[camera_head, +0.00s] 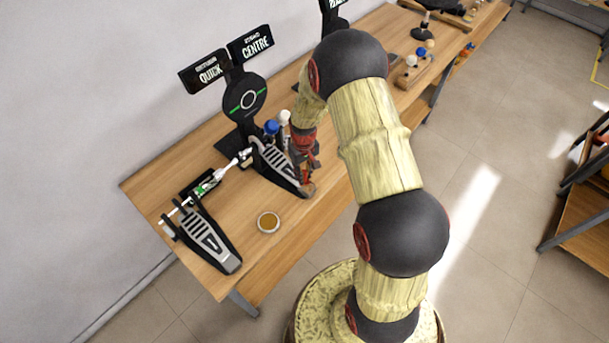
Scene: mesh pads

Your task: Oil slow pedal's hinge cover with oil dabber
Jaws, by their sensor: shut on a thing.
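Two black-and-silver foot pedals stand on the wooden bench, linked by a silver rod (222,174). One pedal (212,242) is at the front left. The other pedal (272,160) is behind it to the right, partly covered by my gripper. I cannot tell which is the slow pedal, and no hinge cover shows clearly. My gripper (306,165) points down over the right pedal's near end, shut on what looks like the oil dabber (308,189), whose brownish end shows low by the bench edge. Whether it touches anything is unclear. A small round dish with amber content (268,222) sits in front.
Signs reading QUICK (209,70) and CENTRE (251,44) stand above a round black pad (245,98). Blue and white balls (278,122) are close behind my gripper. My arm hides the bench's middle. The bench (150,185) is bare at the left corner.

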